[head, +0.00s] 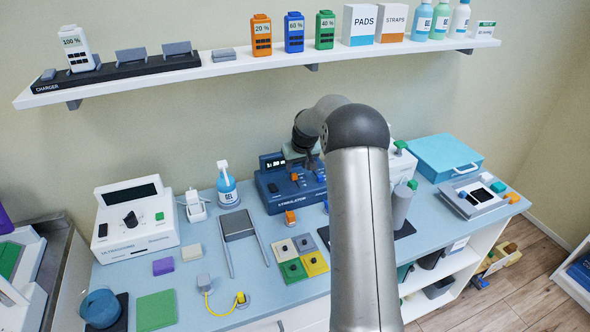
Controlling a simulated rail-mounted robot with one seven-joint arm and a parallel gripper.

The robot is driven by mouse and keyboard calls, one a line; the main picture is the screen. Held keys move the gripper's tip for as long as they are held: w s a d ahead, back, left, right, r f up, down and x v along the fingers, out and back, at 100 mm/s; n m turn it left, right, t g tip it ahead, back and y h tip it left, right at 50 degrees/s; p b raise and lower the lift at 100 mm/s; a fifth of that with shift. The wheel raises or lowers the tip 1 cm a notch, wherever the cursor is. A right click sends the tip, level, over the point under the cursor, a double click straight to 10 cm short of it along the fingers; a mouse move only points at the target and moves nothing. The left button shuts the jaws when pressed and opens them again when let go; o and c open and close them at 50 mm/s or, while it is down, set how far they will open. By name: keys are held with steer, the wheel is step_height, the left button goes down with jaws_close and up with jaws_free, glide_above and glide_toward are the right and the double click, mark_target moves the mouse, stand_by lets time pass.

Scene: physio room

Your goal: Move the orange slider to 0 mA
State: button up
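The blue stimulator (272,202) stands at the back of the bench, with a small dark display on its top left. A small orange piece (294,177) shows on its panel and looks like the orange slider; its scale is too small to read. My gripper (308,164) is over the stimulator's panel, just right of and above the orange piece. The fingers are small and partly hidden by my own arm, so I cannot tell whether they touch it or how wide they are. My arm hides the stimulator's right side.
An orange block (290,217) sits in front of the stimulator. A spray bottle (227,186) and the ultrasound unit (134,219) stand to the left. Coloured pads with knobs (314,264) lie in front. A grey cylinder (401,207) stands to the right. A shelf (250,62) runs above.

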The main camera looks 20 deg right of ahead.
mark_target(295, 174)
steer(key=shift+p+x, duration=0.6)
steer(key=shift+x, duration=2.2)
jaws_close()
steer(key=shift+s+d, duration=0.1)
